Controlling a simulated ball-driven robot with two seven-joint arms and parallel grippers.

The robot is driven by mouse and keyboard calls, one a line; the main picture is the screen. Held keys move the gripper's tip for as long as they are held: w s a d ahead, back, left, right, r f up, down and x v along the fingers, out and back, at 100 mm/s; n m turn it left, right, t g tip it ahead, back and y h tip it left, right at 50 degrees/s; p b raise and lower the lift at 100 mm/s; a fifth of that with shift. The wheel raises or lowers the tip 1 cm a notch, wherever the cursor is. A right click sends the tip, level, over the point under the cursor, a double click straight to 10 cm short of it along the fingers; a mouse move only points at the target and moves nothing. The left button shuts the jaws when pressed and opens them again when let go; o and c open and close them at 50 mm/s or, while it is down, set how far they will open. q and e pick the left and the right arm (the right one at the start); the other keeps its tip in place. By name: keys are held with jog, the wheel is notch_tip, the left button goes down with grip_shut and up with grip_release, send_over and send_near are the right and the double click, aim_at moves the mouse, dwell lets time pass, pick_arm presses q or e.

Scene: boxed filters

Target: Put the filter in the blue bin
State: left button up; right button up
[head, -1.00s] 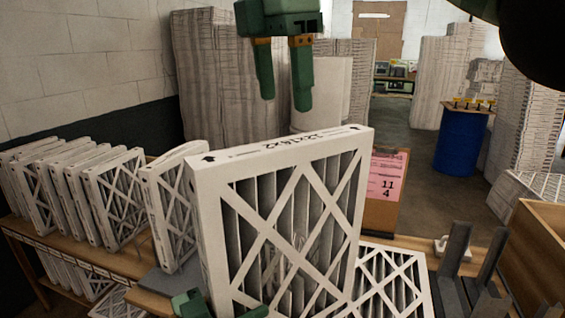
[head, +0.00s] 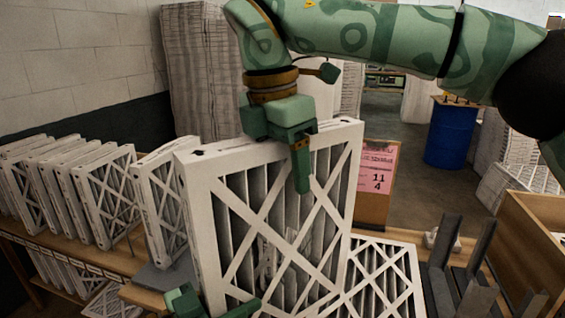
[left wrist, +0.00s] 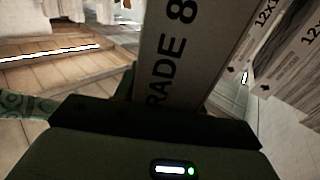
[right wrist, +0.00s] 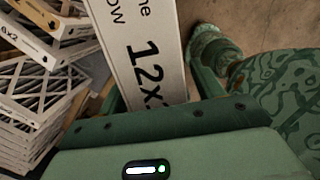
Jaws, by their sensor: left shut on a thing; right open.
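A large white pleated filter (head: 182,200) with a crisscross face stands upright in the middle of the head view. My left gripper (head: 213,304) is shut on its lower left part. The left wrist view shows the filter's printed edge (left wrist: 182,50) in that gripper. My right gripper (head: 285,150) is open over the filter's top edge, one finger in front of the face, the other mostly hidden. In the right wrist view the top edge (right wrist: 142,45) lies between its fingers. A blue drum (head: 452,137) with a wooden top stands at the back right; no other blue container shows.
Several filters (head: 105,205) stand in a row on a wooden shelf at left. Another filter (head: 385,285) lies behind the held one, at lower right.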

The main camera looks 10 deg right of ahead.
jog(key=c, duration=1.2)
pick_arm(q)
jog(key=o, duration=1.2)
jog(key=shift+c, duration=0.2)
pick_arm(e)
jog(key=shift+o, duration=0.2)
pick_arm(q)
jog(key=shift+a, duration=0.1)
